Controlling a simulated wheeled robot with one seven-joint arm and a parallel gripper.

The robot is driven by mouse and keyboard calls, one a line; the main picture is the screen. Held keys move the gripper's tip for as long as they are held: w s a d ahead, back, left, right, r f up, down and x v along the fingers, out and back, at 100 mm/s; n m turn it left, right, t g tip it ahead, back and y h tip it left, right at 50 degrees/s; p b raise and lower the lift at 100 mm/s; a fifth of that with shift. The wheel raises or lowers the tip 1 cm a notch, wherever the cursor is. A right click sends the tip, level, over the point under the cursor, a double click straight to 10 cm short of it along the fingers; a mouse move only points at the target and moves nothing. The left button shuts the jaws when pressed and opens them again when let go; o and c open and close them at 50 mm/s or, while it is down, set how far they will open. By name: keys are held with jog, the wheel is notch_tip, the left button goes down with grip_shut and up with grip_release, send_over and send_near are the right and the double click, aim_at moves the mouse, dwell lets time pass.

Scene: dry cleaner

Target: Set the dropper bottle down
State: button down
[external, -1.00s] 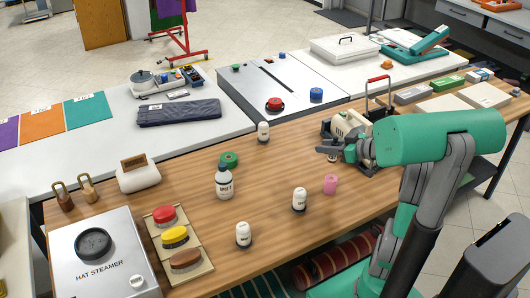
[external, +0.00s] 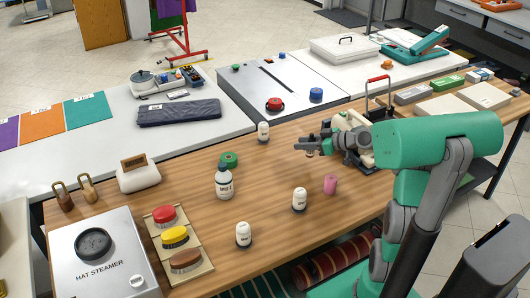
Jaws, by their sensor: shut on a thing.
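My gripper (external: 303,149) is above the far middle of the wooden table (external: 270,175), right of a small white bottle with a dark cap (external: 263,131). It is shut on the dropper bottle, which is too small and too covered by the fingers to make out clearly. Two similar white bottles stand upright on the table, one in the middle (external: 299,200) and one nearer the front (external: 243,235).
A larger white bottle (external: 224,183), a green roll (external: 229,159) and a pink roll (external: 330,185) stand around. A brush tray (external: 205,270) and the hat steamer (external: 98,262) are at left. A red-handled machine (external: 350,128) is behind my wrist. Bare table lies below my gripper.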

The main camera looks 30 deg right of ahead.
jog(key=shift+w+f+b, duration=0.2)
jog(key=shift+f, duration=0.85)
jog(key=shift+w+f+b, duration=0.15)
jog(key=shift+w+f, duration=0.05)
jog(key=shift+f, duration=0.85)
jog(key=c, duration=1.1)
grip_release()
jog(key=shift+r, duration=0.1)
jog(key=shift+s+d+r, duration=0.1)
jog(key=shift+d+r, duration=0.05)
jog(key=shift+r, duration=0.05)
jog(key=v, duration=1.1)
jog(key=shift+s+d+p, duration=0.15)
jog(key=shift+s+p, duration=0.15)
jog(key=shift+p, duration=0.1)
